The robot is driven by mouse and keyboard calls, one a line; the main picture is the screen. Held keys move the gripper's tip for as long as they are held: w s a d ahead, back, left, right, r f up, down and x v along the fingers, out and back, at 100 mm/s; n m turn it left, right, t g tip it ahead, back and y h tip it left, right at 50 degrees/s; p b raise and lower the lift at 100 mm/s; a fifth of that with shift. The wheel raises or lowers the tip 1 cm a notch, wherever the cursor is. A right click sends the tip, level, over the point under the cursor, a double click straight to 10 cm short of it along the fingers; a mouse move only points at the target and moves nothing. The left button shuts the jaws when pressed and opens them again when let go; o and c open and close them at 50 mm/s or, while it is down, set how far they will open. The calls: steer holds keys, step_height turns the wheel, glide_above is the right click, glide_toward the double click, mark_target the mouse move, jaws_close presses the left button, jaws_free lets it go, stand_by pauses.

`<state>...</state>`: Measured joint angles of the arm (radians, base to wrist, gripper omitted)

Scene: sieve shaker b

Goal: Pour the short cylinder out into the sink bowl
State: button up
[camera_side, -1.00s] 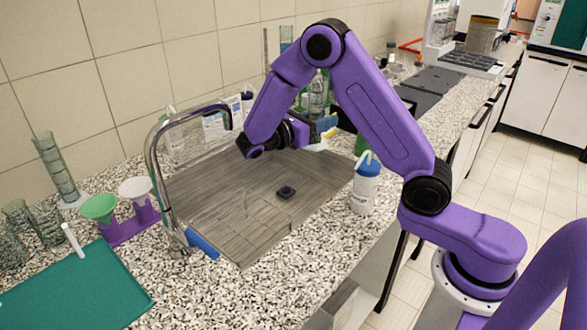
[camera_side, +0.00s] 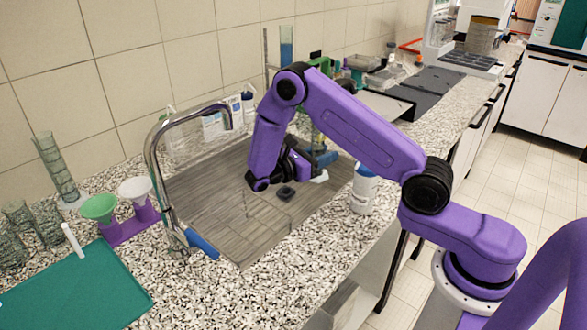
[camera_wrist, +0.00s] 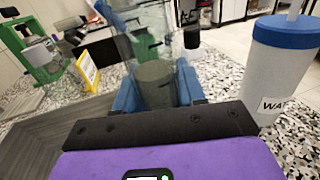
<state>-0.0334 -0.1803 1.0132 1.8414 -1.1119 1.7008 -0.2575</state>
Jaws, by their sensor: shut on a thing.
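My gripper (camera_side: 320,160) is over the right back part of the sink bowl (camera_side: 215,205) in the side view. In the wrist view my gripper (camera_wrist: 156,88) has its blue fingers shut on a clear cylinder (camera_wrist: 150,45), the short cylinder. Something grey-green shows low in it between the fingers; whether this is liquid or the cylinder's base I cannot tell. The cylinder's tilt is not clear. In the side view it is mostly hidden by my wrist and hard to make out. The sink floor with its dark drain (camera_side: 285,193) lies below and left of the gripper.
A white wash bottle with a blue cap (camera_side: 365,188) stands at the sink's right edge, close to the gripper in the wrist view (camera_wrist: 275,75). A chrome tap (camera_side: 155,165) arches over the sink's left side. A tall cylinder with blue contents (camera_side: 286,50) stands behind.

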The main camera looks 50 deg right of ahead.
mark_target(322, 179)
step_height(322, 179, down, 8)
steer(key=shift+f, duration=0.15)
stand_by(0.4)
steer(key=shift+n, duration=0.9)
steer(key=shift+r, duration=2.45)
steer(key=shift+n, duration=0.4)
steer(key=shift+f+n, duration=0.25)
steer(key=shift+n, duration=0.45)
steer(key=shift+w+r+n, duration=0.1)
steer(key=shift+r+n, duration=0.4)
steer(key=shift+n, duration=0.4)
steer(key=shift+w+f+n, duration=0.1)
steer(key=shift+f+n, duration=0.15)
steer(key=shift+n, duration=0.75)
steer(key=shift+s+f+n, duration=0.1)
steer(key=shift+s+n, duration=0.15)
steer(key=shift+n, duration=0.45)
steer(key=shift+s+a+r+n, duration=0.1)
steer(key=shift+s+r+n, duration=0.15)
steer(key=shift+r+n, duration=0.35)
